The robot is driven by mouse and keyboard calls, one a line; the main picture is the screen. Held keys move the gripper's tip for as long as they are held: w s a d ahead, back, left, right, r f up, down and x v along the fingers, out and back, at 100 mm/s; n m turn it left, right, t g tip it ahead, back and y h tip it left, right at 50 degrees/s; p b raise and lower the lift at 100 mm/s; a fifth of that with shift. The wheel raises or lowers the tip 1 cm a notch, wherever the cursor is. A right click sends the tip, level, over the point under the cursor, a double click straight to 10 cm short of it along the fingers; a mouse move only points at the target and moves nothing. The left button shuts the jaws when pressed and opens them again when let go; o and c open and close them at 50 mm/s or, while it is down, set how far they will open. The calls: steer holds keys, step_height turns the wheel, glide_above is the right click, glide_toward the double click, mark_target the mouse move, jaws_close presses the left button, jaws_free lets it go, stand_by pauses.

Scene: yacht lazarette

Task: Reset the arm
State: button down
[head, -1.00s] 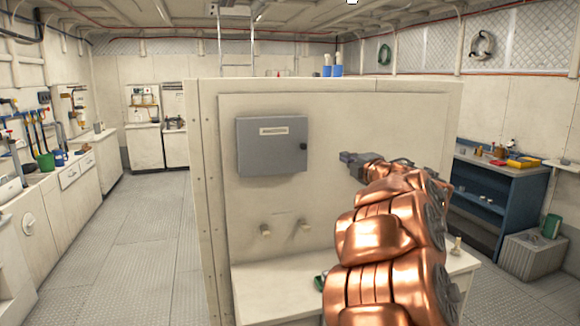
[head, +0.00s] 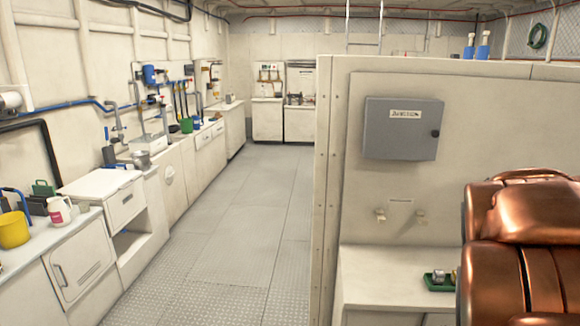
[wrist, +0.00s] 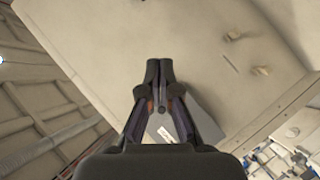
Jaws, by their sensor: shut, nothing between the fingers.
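My gripper (wrist: 160,68) shows in the wrist view, its two fingers together and nothing between them. Behind it there is a pale partition panel and part of the grey junction box (wrist: 200,120). In the head view my copper-coloured arm (head: 520,250) fills the lower right corner. My gripper is outside the head view.
The grey junction box (head: 402,128) is fixed to the pale partition (head: 335,200). Below it a white bench (head: 385,285) holds a green tray (head: 438,282). Counters with a yellow bucket (head: 13,229) line the left wall. The grey floor aisle (head: 235,205) is clear.

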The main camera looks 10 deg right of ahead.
steer(key=s+a+f+m+g+y, duration=0.2)
steer(key=s+a+f+g+y, duration=0.15)
steer(key=s+a+f, duration=0.5)
steer(key=s+a+f+g+y, duration=0.3)
steer(key=s+a+f, duration=0.4)
steer(key=s+a, duration=0.4)
steer(key=s+a+f+g+y, duration=0.3)
steer(key=s+a+f+g, duration=0.2)
steer(key=s+a, duration=0.6)
step_height(320, 180, down, 2)
steer(key=a, duration=0.2)
steer(key=shift+s+a, duration=0.25)
steer(key=shift+a, duration=0.05)
